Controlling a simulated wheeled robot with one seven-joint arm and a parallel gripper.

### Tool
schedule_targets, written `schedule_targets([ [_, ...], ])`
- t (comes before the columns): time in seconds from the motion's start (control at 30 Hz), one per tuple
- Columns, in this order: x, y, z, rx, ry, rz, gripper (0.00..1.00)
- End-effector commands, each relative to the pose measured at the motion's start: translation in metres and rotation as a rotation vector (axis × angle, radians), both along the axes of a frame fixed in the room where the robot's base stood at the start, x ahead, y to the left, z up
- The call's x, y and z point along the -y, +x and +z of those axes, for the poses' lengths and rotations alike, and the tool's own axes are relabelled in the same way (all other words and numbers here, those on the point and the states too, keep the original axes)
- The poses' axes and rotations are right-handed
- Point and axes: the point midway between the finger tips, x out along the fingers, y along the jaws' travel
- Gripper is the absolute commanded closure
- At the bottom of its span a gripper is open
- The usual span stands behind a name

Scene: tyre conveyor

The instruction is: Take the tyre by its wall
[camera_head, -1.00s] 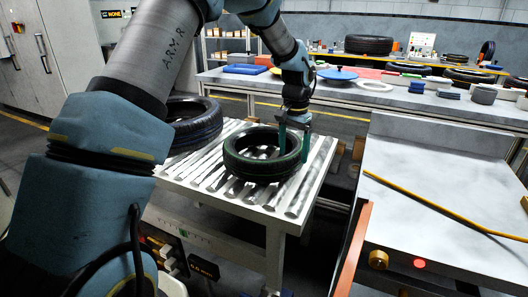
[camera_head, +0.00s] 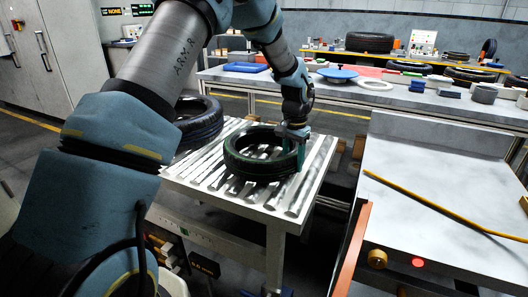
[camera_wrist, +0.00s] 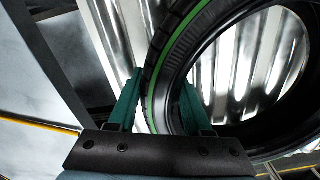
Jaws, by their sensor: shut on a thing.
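The tyre (camera_head: 246,168) is black with a green stripe and lies flat on the roller conveyor (camera_head: 237,193), near its right end. My gripper (camera_head: 297,154) is at the tyre's right side, pointing down. In the wrist view my gripper (camera_wrist: 158,105) has one teal finger outside the tyre (camera_wrist: 160,75) and one inside its opening, with the wall between them. The fingers are shut on that wall. The lower fingertips are partly hidden by the tyre.
A second black tyre (camera_head: 199,123) lies on the conveyor at the back left, partly behind my arm. A pale bench (camera_head: 460,205) with a yellow rod (camera_head: 440,207) stands at the right. A long table with discs and blocks runs behind.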

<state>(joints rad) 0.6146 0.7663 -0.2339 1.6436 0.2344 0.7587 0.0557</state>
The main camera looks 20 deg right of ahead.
Motion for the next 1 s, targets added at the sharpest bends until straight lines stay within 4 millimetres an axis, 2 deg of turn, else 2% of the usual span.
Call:
schedule_targets([
  [0.03, 0.0003, -0.0003, 0.0001, -0.001, -0.001, 0.0, 0.7],
  [0.3, 0.0005, -0.0005, 0.0002, -0.001, -0.001, 0.0, 1.0],
  [0.87, 0.0013, 0.0004, 0.0025, 0.003, -0.003, -0.001, 1.0],
  [1.0, 0.0015, 0.001, 0.0091, 0.004, -0.003, -0.001, 1.0],
])
